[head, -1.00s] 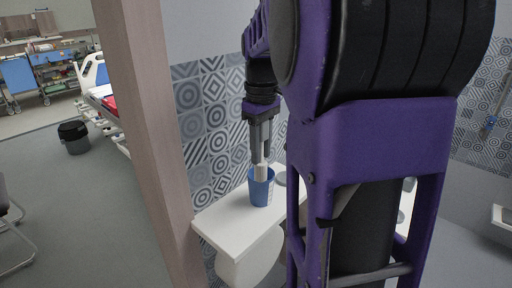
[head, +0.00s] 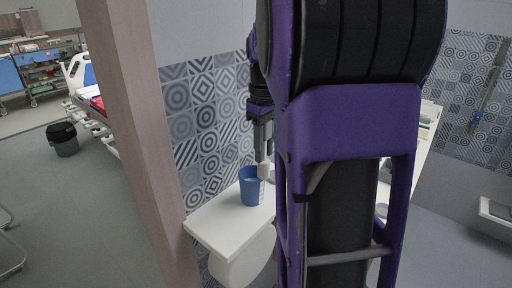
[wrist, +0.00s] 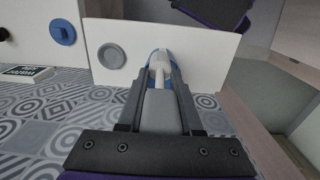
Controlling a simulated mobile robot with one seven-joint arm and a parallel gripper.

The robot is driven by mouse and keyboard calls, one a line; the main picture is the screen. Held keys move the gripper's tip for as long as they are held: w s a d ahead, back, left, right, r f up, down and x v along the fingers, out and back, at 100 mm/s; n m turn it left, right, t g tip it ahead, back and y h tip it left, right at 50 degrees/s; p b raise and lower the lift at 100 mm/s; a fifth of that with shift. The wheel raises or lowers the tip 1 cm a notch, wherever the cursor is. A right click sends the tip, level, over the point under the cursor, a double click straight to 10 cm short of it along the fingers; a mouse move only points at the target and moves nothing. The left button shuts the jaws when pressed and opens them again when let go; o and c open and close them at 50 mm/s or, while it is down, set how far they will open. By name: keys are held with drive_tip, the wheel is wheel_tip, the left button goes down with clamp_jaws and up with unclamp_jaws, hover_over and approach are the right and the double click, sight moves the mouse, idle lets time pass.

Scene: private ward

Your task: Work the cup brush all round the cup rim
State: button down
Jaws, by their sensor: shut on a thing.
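A blue cup (head: 249,190) stands upright on a white counter (head: 213,224) in the head view. My gripper (head: 262,156) points down above it and is shut on the cup brush (head: 264,171), whose pale head is at the right side of the cup rim. In the wrist view my gripper (wrist: 160,88) holds the brush (wrist: 160,62) over the counter (wrist: 208,62). Only a little of the blue cup (wrist: 151,56) shows around the brush there. I cannot tell whether the brush touches the rim.
A round grey disc (wrist: 111,56) lies on the counter beside the cup. A blue round item (wrist: 62,32) and a small lettered sign or box (wrist: 25,75) are farther left. A wooden post (head: 133,130) stands left of the counter, and a tiled wall (head: 205,110) runs behind it.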

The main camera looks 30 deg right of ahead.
drive_tip(key=shift+d+f, duration=0.1)
idle(0.4)
drive_tip(key=shift+w+d+p, duration=0.3)
drive_tip(key=shift+w+p, duration=0.3)
drive_tip(key=shift+w, duration=0.05)
drive_tip(key=shift+w+d+p, duration=0.25)
drive_tip(key=shift+w+p, duration=0.1)
drive_tip(key=shift+w, duration=0.2)
drive_tip(key=shift+w+d+p, duration=0.2)
drive_tip(key=shift+w+p, duration=0.1)
drive_tip(key=shift+w, duration=0.2)
drive_tip(key=shift+w+a, duration=1.2)
drive_tip(key=shift+w, duration=0.25)
